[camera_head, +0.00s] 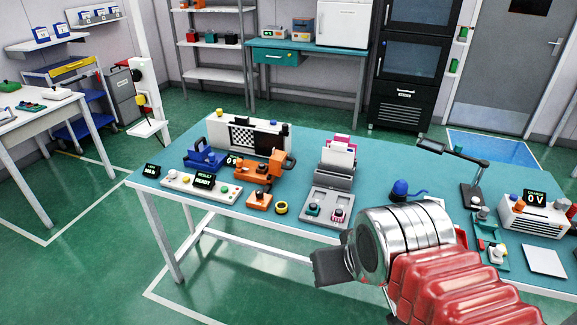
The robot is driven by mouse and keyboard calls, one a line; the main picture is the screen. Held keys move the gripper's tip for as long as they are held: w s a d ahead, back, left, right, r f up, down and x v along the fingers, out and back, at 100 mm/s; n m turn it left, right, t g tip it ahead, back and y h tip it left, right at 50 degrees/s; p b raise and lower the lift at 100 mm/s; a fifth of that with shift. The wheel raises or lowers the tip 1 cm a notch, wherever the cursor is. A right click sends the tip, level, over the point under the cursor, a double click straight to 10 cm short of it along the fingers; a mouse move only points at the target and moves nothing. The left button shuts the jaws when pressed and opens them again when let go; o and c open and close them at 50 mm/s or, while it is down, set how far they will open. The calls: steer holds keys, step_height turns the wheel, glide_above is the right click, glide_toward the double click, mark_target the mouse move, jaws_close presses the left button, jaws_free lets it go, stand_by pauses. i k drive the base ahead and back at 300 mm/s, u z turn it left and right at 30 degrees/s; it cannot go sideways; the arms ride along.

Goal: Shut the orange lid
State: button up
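An orange fixture (262,170) stands on the teal tabletop, left of the middle, in the head view. Its upper orange part (277,160) is raised. Which piece is the lid and how far open it stands are too small to tell. A small orange block (259,200) sits in front of it. My gripper (328,267) is dark and lies in front of the table's near edge, to the right of and nearer than the orange fixture, apart from it. Whether its fingers are open or shut is not clear.
The teal table (165,165) also holds a blue fixture (205,158), a white button panel (200,186), a checkerboard panel (243,138), a grey fixture with a tray (327,205), a yellow-and-black ring (281,208) and a blue domed object (400,189). My arm covers the table's near right.

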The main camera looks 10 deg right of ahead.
mark_target(276, 165)
steer(key=i, duration=1)
steer(key=z, duration=0.05)
steer(key=k, duration=0.6)
steer(key=u, duration=0.4)
steer(key=i, duration=1.05)
steer(key=u, duration=0.4)
